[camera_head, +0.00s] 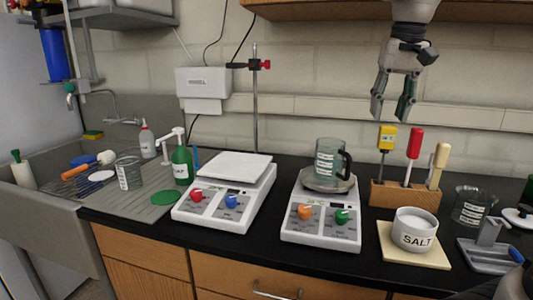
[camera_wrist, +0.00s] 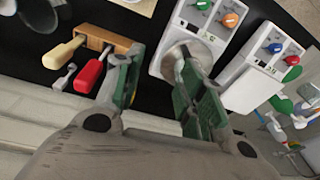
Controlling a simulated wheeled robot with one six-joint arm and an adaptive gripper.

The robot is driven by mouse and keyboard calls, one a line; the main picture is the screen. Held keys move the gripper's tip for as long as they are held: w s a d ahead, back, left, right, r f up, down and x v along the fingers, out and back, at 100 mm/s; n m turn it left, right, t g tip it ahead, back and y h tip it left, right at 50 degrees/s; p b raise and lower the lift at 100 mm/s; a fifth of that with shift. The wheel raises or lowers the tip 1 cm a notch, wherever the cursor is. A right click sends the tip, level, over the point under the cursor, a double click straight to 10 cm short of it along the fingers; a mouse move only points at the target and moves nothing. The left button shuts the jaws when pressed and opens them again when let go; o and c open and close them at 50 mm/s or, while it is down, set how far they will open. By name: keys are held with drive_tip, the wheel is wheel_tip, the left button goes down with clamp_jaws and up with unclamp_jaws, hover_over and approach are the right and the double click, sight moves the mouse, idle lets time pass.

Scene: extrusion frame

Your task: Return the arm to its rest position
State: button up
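My gripper (camera_head: 390,115) hangs high at the upper right of the head view, in front of the wall and above the tool block. Its fingers point down and stand apart, with nothing between them. The wrist view also shows the open gripper (camera_wrist: 155,65) from above, with the bench below. No marked rest position shows in either view.
Below my gripper stands a wooden block (camera_head: 405,196) with yellow, red and cream-handled tools. A glass mug (camera_head: 327,160) stands on the hotplate (camera_head: 320,226). A white scale (camera_head: 224,190), a salt jar (camera_head: 414,232) and a clamp stand (camera_head: 255,105) are nearby. A wooden cabinet (camera_head: 400,12) is overhead.

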drive_tip(key=s+d+f+n+t, duration=0.1)
drive_tip(key=s+d+f, duration=0.2)
drive_tip(key=s+f, duration=0.4)
drive_tip(key=s+d+f+n+t, duration=0.1)
drive_tip(key=s+d+f, duration=0.3)
drive_tip(key=s+f, duration=0.3)
drive_tip(key=shift+s+d+t, duration=0.15)
drive_tip(key=shift+s+t, duration=0.25)
drive_tip(key=shift+s, duration=0.75)
drive_tip(key=shift+d+f, duration=0.1)
